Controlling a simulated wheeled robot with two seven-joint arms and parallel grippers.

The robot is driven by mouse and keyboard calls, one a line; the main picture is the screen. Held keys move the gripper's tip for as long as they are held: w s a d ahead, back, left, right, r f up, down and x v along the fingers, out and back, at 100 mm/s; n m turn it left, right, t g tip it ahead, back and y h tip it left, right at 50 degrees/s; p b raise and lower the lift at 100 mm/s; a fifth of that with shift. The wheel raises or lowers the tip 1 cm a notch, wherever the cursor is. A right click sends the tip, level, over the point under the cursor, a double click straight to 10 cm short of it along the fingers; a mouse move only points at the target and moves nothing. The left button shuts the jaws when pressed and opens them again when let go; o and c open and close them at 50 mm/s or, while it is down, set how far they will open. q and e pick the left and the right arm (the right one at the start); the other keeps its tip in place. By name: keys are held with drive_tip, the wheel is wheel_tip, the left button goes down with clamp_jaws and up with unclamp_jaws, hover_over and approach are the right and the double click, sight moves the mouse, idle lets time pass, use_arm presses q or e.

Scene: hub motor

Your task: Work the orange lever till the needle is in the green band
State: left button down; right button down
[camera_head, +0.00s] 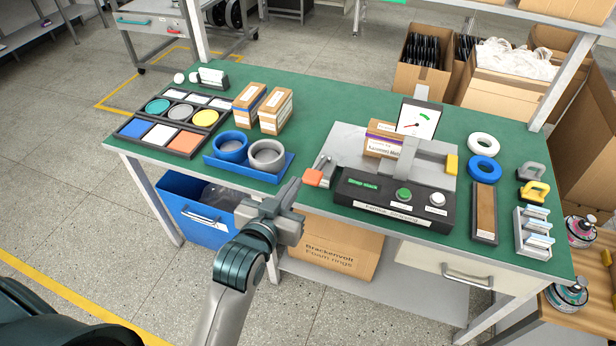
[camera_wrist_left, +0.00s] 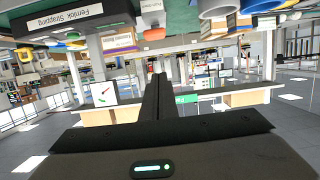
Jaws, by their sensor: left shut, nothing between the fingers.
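The orange lever end (camera_head: 313,177) is at the front left of the strapping machine (camera_head: 395,203), by the table's front edge. An orange piece, probably the lever end, shows in the left wrist view (camera_wrist_left: 153,34). The white dial (camera_head: 417,120) stands at the machine's back, with a green band and a red needle; it also shows in the wrist view (camera_wrist_left: 103,94). The needle's place against the band is too small to tell. My left gripper (camera_head: 292,190) is shut and empty, just left of and in front of the lever, apparently apart from it. My right gripper is not in view.
The machine's front panel has a green button (camera_head: 403,194) and a white button (camera_head: 437,199). A blue tray (camera_head: 250,172) with two rings lies left of the lever. A carton (camera_head: 383,140) sits on the machine. The green table (camera_head: 325,92) has free room behind.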

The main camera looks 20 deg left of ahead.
use_arm(q)
drive_tip(key=shift+w, duration=0.2)
drive_tip(key=p, duration=0.3)
hover_over(308, 177)
drive_tip(key=s, duration=0.3)
wheel_tip(308, 177, down, 2)
drive_tip(key=f, duration=0.2)
drive_tip(key=w+f+p, duration=0.1)
drive_tip(key=shift+d, duration=0.3)
drive_tip(key=shift+f, duration=0.8)
